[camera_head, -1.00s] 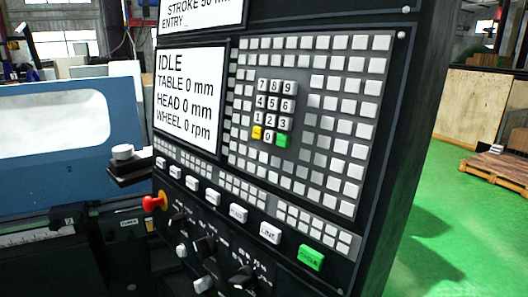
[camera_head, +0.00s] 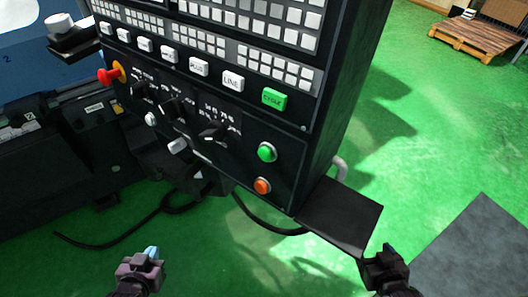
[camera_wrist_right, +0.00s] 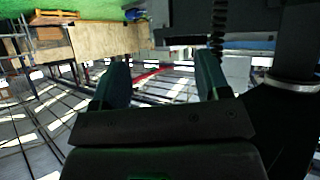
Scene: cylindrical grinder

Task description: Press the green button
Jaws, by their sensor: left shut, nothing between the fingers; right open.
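A round green button (camera_head: 266,152) sits at the lower right of the black control panel in the head view, above a round orange button (camera_head: 262,186). A rectangular green CYCLE key (camera_head: 274,99) is higher on the same panel. My left gripper (camera_head: 152,254) is shut and empty, low in the head view, well below and left of the round green button. My right gripper (camera_head: 384,262) is at the lower right, apart from the panel. The right wrist view shows its two fingers (camera_wrist_right: 162,85) spread with nothing between them. The round green button is not recognisable there.
A dark shelf (camera_head: 340,215) juts out at the panel's lower right, close to my right gripper. A red emergency knob (camera_head: 107,75) and several dark selector knobs are on the panel. A cable (camera_head: 150,220) hangs below.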

